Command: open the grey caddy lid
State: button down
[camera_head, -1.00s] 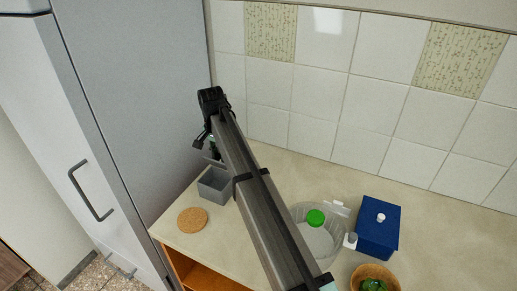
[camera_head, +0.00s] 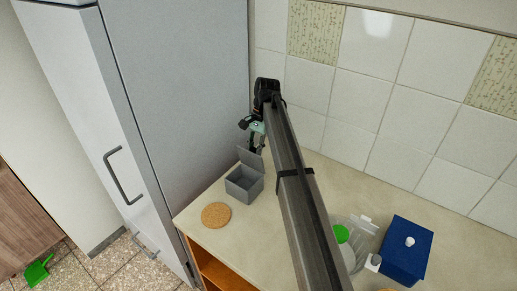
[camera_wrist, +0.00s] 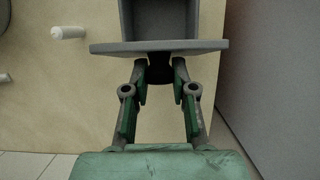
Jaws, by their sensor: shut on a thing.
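The grey caddy (camera_head: 241,187) stands on the counter beside the fridge, its box open at the top. Its grey lid (camera_head: 251,159) stands raised at the back edge of the box. In the wrist view the lid (camera_wrist: 110,48) is seen nearly edge-on, with the open caddy (camera_wrist: 160,20) beyond it. My gripper (camera_head: 257,147) is behind the lid. In the wrist view my gripper (camera_wrist: 160,68) is shut on a dark knob (camera_wrist: 160,72) at the lid's outer face. The fingertips partly hide the knob.
A round cork mat (camera_head: 216,215) lies in front of the caddy. The fridge (camera_head: 185,90) rises close on the left, and the tiled wall (camera_head: 350,90) is behind. A blue box (camera_head: 405,250) and a clear bowl (camera_head: 357,228) stand to the right.

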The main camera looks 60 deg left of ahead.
jog(key=shift+f, duration=0.1)
jog(key=c, duration=0.9)
grip_release()
jog(key=v, duration=0.7)
jog(key=shift+r, duration=0.3)
jog(key=shift+w+d, duration=0.1)
jog(key=shift+d, duration=0.05)
